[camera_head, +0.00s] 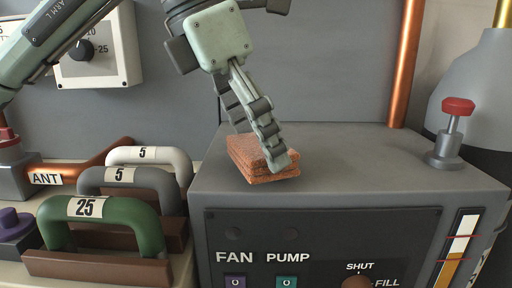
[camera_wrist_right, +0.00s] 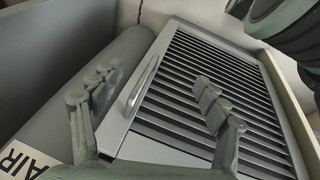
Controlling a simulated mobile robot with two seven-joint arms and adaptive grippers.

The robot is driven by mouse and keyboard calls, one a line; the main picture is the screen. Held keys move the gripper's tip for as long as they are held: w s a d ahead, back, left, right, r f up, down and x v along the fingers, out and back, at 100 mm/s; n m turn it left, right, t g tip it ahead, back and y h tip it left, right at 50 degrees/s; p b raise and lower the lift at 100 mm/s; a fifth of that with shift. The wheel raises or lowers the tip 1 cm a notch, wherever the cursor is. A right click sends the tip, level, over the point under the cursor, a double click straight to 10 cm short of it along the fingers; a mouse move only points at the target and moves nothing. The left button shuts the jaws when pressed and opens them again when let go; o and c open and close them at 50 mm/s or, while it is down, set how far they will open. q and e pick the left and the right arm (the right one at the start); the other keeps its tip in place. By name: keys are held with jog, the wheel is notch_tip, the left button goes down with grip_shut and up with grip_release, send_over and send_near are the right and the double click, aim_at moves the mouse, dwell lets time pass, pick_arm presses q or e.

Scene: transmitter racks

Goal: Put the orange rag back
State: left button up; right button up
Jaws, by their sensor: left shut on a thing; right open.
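The orange rag (camera_head: 258,162) is a folded, layered square at the top left of the grey cabinet (camera_head: 340,160) in the head view. My left gripper (camera_head: 262,152) comes down from above and is shut on the rag, one finger in front of it and the other behind. The rag's underside is hidden, so I cannot tell whether it touches the cabinet top. My right gripper (camera_wrist_right: 155,100) is open and empty in the right wrist view, in front of a louvred panel (camera_wrist_right: 205,95) with a handle.
Left of the cabinet are handled blocks: green 25 (camera_head: 105,225), grey 5 (camera_head: 130,185) and white 5 (camera_head: 150,158). A red-topped valve (camera_head: 452,130) stands at the cabinet's right, near a copper pipe (camera_head: 405,65). The cabinet top between rag and valve is clear.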

pick_arm(q)
jog(key=shift+f, duration=0.8)
pick_arm(e)
jog(key=shift+w+a+r, duration=0.1)
jog(key=shift+w+r, duration=0.05)
jog(key=shift+r, duration=0.05)
pick_arm(q)
jog(key=shift+f, duration=0.1)
jog(key=o, duration=1)
pick_arm(e)
jog(key=shift+w+a+t, duration=0.4)
jog(key=shift+w+a, duration=0.05)
jog(key=shift+w, duration=0.2)
